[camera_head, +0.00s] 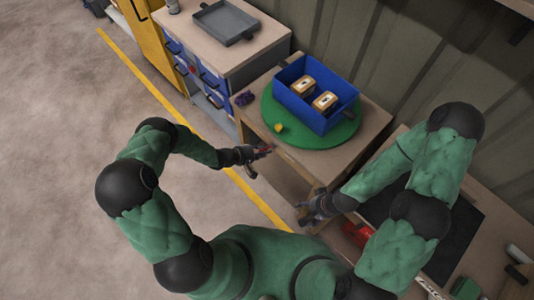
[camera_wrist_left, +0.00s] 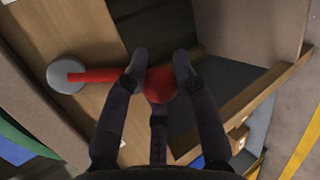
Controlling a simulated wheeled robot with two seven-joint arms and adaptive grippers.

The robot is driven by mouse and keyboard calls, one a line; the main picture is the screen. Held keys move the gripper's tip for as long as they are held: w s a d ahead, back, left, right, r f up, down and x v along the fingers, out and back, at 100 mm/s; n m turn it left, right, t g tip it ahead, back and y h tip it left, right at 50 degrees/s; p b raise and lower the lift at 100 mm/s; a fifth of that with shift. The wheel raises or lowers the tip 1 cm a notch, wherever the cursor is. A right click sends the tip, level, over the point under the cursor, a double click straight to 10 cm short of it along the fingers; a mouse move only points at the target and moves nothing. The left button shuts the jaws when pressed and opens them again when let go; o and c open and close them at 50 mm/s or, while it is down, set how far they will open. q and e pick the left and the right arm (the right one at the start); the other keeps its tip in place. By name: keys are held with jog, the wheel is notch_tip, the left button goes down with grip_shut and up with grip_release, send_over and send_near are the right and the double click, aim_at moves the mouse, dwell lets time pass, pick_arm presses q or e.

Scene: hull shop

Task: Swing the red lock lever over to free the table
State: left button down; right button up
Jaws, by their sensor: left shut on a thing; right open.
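The red lock lever (camera_wrist_left: 95,75) runs from a round grey pivot (camera_wrist_left: 66,75) on the wooden table front to a red knob (camera_wrist_left: 160,86) in the left wrist view. My left gripper (camera_wrist_left: 160,75) is shut on the knob, one finger on each side. In the head view my left gripper (camera_head: 262,152) is at the front edge of the table, with a bit of red at its fingertips. My right gripper (camera_head: 308,213) is open and empty near the table's front right corner. The round green table (camera_head: 340,138) carries a blue bin (camera_head: 315,122) holding two boxes.
A workbench with a grey tray (camera_head: 224,24) stands at the back left. A red object (camera_head: 358,235) is near my right arm. The floor at left is clear.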

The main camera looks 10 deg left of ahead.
pick_arm(q)
jog(key=shift+w+a+r+m+t+y, duration=0.3)
jog(key=shift+a+m+y, duration=0.2)
jog(key=shift+m+y, duration=0.15)
jog(key=c, duration=1)
grip_release()
jog(key=shift+a, duration=0.1)
